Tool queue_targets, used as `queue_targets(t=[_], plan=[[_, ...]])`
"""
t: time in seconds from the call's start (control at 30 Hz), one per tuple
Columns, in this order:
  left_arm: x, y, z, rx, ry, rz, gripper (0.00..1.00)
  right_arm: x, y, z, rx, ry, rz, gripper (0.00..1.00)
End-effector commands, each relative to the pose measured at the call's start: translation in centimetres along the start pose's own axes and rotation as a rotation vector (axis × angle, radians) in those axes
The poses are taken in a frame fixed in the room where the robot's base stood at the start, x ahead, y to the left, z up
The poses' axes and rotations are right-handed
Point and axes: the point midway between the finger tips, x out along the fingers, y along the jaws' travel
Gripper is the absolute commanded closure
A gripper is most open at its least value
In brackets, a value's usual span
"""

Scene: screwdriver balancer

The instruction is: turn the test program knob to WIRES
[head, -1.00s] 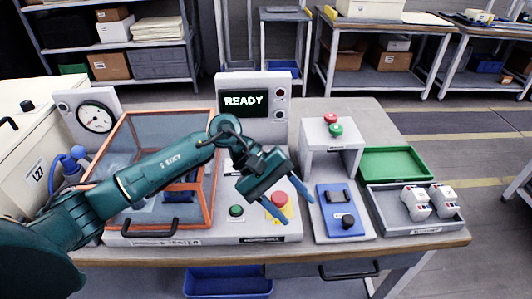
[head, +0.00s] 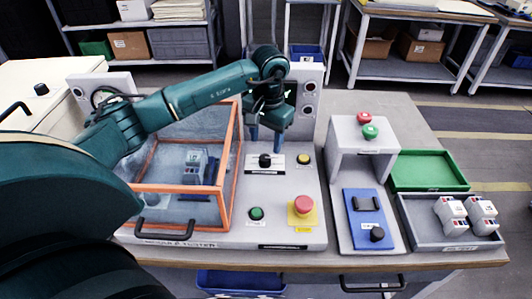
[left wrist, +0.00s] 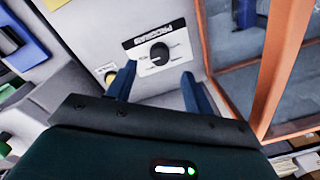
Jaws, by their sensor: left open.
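The program knob (head: 265,160) is a black round knob on a white label plate on the grey tester panel. It also shows in the left wrist view (left wrist: 159,53), with the word PROGRAM on its plate and a pale pointer mark; the position names are too small to read. My left gripper (head: 265,145) points down just behind and above the knob in the head view. In the left wrist view its two blue fingers (left wrist: 156,82) are spread apart, with the knob beyond their tips and nothing between them. My right gripper is not in view.
An orange-framed clear cover (head: 185,190) stands left of the knob. A yellow button (head: 304,158), a green button (head: 256,213) and a red emergency button (head: 304,205) are nearby. A grey stand (head: 362,135), a green tray (head: 428,170) and a grey tray (head: 450,237) lie right.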

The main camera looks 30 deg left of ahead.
Motion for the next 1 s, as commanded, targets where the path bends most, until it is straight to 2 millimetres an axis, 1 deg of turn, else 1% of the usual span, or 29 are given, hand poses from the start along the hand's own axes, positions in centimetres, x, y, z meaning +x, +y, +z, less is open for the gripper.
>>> queue_targets(t=[0.03, 0.2, 0.3, 0.4, 0.53, 0.73, 0.77, 1.0], plan=[[1.1, 0.1, 0.1, 0.001, -0.005, 0.000, 0.48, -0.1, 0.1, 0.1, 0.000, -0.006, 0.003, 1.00], [4.1, 0.1, 0.1, 0.000, -0.003, 0.001, 0.48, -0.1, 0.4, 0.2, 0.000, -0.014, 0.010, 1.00], [5.3, 0.1, 0.0, 0.000, -0.001, 0.003, 0.48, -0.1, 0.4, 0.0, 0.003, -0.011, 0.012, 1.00], [6.0, 0.1, 0.0, 0.000, 0.001, 0.002, 0.48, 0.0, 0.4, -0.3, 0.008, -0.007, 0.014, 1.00], [6.3, 0.1, 0.0, 0.000, 0.002, 0.001, 0.48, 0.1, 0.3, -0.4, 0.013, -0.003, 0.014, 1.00], [6.4, 0.1, 0.0, 0.000, 0.002, 0.001, 0.48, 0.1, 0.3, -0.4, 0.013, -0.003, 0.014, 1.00], [6.4, 0.1, 0.0, 0.000, 0.002, 0.001, 0.50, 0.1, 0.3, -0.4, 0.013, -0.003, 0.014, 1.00], [6.3, 0.1, 0.0, 0.000, 0.002, 0.001, 0.69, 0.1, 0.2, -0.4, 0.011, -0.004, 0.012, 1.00]])
